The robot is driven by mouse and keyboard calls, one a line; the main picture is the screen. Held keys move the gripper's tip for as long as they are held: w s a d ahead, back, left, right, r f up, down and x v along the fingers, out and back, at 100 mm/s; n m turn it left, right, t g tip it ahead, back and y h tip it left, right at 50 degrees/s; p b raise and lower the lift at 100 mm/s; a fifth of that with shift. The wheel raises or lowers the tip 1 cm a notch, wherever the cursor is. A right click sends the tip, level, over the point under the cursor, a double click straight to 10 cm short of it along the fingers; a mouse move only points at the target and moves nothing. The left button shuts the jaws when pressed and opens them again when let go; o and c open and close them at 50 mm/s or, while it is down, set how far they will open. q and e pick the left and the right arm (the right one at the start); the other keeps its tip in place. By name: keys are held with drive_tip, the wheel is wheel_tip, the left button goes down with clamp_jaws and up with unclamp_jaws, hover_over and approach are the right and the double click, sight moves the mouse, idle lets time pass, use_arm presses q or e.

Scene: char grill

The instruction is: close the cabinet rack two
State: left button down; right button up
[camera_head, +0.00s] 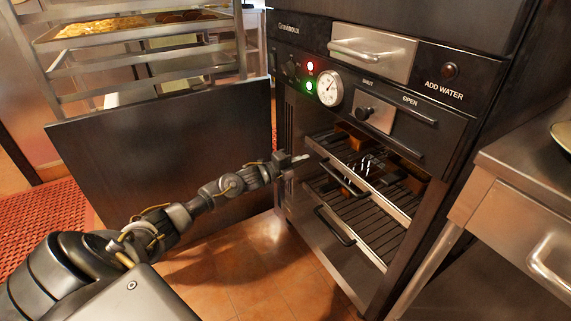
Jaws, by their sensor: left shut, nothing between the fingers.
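The dark cabinet (457,133) stands open at the right, with wire racks inside. The upper rack (390,202) has a pale front edge and a dark handle (341,180). The lower rack (375,244) sits below it, with its own dark handle (335,227). I cannot tell exactly how far each rack is slid out. My left gripper (297,160) is shut and empty, at the left side of the cabinet opening, left of and a little above the upper handle. I cannot tell whether it touches the rack. My right gripper is not in view.
A large dark panel (170,150), seemingly the open cabinet door, stands behind my left arm. A tray rack with a food tray (140,31) is behind it. A steel counter with a drawer (530,220) stands close at the right. Tiled floor (245,262) is clear in front.

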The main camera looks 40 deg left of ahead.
use_arm(q)
drive_tip(key=p+v, duration=0.1)
drive_tip(key=v, duration=0.5)
drive_tip(key=shift+d+f, duration=0.2)
drive_tip(key=shift+d, duration=0.05)
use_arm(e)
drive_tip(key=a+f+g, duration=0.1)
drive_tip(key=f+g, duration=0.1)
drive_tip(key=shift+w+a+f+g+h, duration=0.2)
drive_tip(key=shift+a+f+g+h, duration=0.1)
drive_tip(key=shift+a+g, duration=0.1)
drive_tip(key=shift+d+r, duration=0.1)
